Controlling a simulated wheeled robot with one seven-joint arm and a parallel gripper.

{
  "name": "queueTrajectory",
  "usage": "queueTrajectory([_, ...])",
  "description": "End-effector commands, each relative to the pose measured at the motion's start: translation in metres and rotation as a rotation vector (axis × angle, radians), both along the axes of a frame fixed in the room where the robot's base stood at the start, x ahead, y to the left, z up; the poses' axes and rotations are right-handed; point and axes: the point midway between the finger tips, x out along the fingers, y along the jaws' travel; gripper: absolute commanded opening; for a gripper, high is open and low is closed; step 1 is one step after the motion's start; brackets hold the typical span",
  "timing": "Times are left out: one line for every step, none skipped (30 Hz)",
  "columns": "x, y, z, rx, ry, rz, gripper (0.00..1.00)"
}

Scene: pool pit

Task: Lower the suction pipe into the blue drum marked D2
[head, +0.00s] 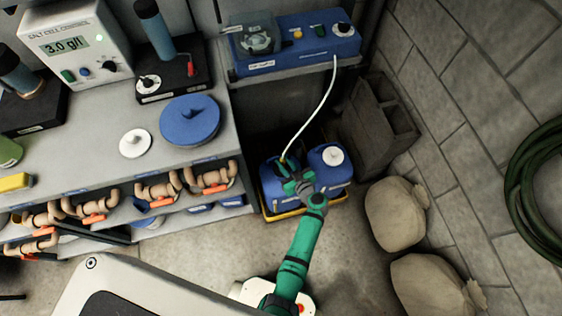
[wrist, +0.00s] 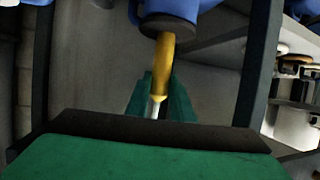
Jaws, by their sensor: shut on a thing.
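Two blue drums stand side by side in a yellow tray (head: 271,214) on the floor. The left drum (head: 269,173) is partly hidden by my gripper. The right drum (head: 338,175) has a white cap. I cannot read a D2 mark on either. My gripper (head: 290,178) is shut on the yellow suction pipe (wrist: 163,65), with a white hose (head: 318,108) running up from it. In the wrist view, which appears upside down, the pipe's far end meets the dark neck of a blue drum (wrist: 172,8). I cannot tell how far inside it is.
The white hose leads to a blue pump unit (head: 290,47) on a wall shelf above. A bench (head: 100,155) with pipe fittings is at left. Grey blocks (head: 377,130) and tan sacks (head: 397,214) crowd the right. Some floor is bare in front of the tray.

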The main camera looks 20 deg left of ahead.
Motion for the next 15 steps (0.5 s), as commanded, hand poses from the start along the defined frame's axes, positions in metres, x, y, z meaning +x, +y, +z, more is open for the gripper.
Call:
queueTrajectory([0.0004, 0.0000, 0.0006, 0.001, -0.001, 0.000, 0.00])
queueTrajectory([0.0004, 0.0000, 0.0006, 0.001, -0.001, 0.000, 0.00])
queueTrajectory([0.0003, 0.0000, 0.0006, 0.001, -0.001, 0.000, 0.00])
queueTrajectory([0.0003, 0.0000, 0.0006, 0.001, -0.001, 0.000, 0.00])
queueTrajectory([0.0003, 0.0000, 0.0006, 0.001, -0.001, 0.000, 0.00])
queueTrajectory([0.0003, 0.0001, 0.0004, 0.001, -0.001, 0.000, 0.00])
queueTrajectory([0.0003, 0.0000, 0.0003, 0.001, -0.001, 0.000, 0.00])
queueTrajectory([0.0003, 0.0001, 0.0001, 0.001, -0.001, 0.000, 0.00])
queueTrajectory([0.0003, 0.0000, -0.0002, 0.001, -0.001, 0.000, 0.00])
queueTrajectory([0.0004, 0.0001, -0.0006, 0.001, -0.001, 0.000, 0.00])
queueTrajectory([0.0003, 0.0001, -0.0010, 0.001, -0.001, 0.000, 0.00])
queueTrajectory([0.0003, 0.0000, -0.0016, 0.001, -0.001, 0.000, 0.00])
queueTrajectory([0.0003, 0.0001, -0.0020, 0.001, -0.001, 0.000, 0.00])
queueTrajectory([0.0003, 0.0001, -0.0026, 0.001, -0.001, 0.000, 0.00])
queueTrajectory([0.0004, 0.0000, -0.0032, 0.000, 0.000, 0.000, 0.00])
